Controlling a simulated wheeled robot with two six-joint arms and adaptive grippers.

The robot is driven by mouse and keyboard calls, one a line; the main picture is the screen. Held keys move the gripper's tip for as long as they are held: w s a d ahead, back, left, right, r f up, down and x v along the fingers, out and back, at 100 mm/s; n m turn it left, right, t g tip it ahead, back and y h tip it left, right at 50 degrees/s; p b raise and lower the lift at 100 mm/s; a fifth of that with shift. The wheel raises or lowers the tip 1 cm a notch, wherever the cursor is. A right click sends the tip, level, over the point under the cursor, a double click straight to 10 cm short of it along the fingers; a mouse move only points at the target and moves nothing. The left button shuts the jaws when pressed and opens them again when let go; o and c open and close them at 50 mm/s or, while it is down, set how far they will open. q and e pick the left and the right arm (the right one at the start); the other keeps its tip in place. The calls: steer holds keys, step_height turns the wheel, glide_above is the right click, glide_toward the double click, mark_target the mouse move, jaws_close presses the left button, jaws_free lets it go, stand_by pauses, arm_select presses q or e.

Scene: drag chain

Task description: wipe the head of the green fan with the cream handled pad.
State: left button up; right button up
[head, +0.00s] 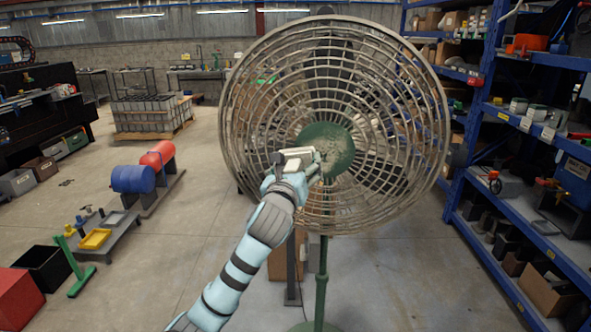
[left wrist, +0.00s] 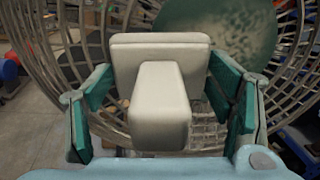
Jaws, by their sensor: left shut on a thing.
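The green fan stands upright in the middle of the head view, with a round wire-cage head (head: 250,95) on a green pole. Its green hub (head: 332,140) has a pale, dusty-looking patch; the hub also shows in the left wrist view (left wrist: 225,25). My left gripper (head: 296,170) is in front of the cage, at the hub's lower left, shut on the cream handled pad (head: 290,153). In the left wrist view, the pad (left wrist: 160,95) is between the fingers, its face turned toward the cage. Whether it touches the hub is unclear. My right gripper is out of view.
A blue shelf rack (head: 482,130) with many parts stands on the right. On the left floor are a blue drum (head: 133,179), a red drum (head: 158,154), a green stand (head: 76,265) and a black bin (head: 45,266). The floor between them and the fan is clear.

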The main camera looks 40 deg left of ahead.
arm_select(q)
steer(key=shift+p+x, duration=0.4)
steer(key=shift+x, duration=0.5)
stand_by(0.3)
